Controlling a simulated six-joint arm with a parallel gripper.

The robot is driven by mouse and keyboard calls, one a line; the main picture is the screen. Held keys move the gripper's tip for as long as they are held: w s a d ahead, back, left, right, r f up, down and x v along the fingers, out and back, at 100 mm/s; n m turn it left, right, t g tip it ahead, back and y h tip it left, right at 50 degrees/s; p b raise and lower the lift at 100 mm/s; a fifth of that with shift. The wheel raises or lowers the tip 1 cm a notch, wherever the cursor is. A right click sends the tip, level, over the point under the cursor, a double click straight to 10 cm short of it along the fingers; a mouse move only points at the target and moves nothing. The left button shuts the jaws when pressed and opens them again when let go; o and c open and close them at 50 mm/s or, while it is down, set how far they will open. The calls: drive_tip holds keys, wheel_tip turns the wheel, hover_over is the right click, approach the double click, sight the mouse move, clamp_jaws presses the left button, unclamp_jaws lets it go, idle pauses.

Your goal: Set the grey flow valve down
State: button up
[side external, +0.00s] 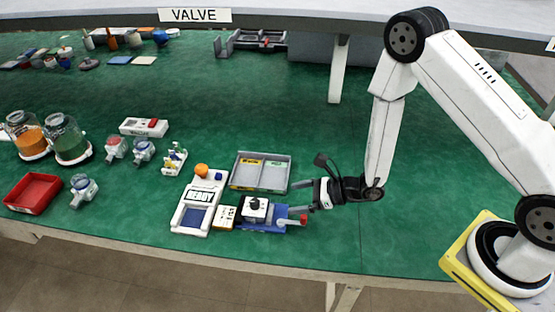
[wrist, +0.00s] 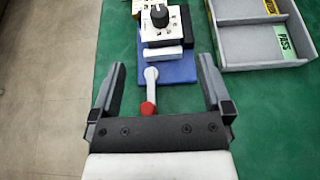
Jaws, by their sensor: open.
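A white-and-grey block with a black knob (side external: 255,204) sits on a blue base (wrist: 185,68). The black knob also shows in the wrist view (wrist: 159,16). A grey lever (wrist: 152,82) with a red end (wrist: 148,109) sticks out from the base's near side in the wrist view. I cannot tell for sure which of these is the grey flow valve. My gripper (side external: 302,197) is open and empty, to the right of the base in the side view. In the wrist view my gripper's fingers (wrist: 161,66) stand apart on either side of the lever, not touching it.
A grey two-compartment tray (side external: 261,190) with yellow and green labels lies behind the base. A device marked READY (side external: 200,204) stands left of it. Small pumps (side external: 83,188), jars (side external: 68,140) and a red bin (side external: 32,208) are farther left. Green mat is clear behind the tray.

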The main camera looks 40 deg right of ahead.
drive_tip(key=s+a+r+n+g, duration=0.2)
drive_tip(key=s+r+n+g, duration=0.6)
drive_tip(key=s+n+g, duration=0.4)
drive_tip(key=d+r+n+t+h, duration=0.2)
drive_tip(key=d+r+n+h, duration=0.1)
drive_tip(key=d+n, duration=0.3)
drive_tip(key=d+r+n+t+h, duration=0.3)
drive_tip(key=d+n+h, duration=0.3)
drive_tip(key=n, duration=0.3)
drive_tip(key=shift+d+r, duration=0.55)
drive_tip(key=shift+w, duration=0.1)
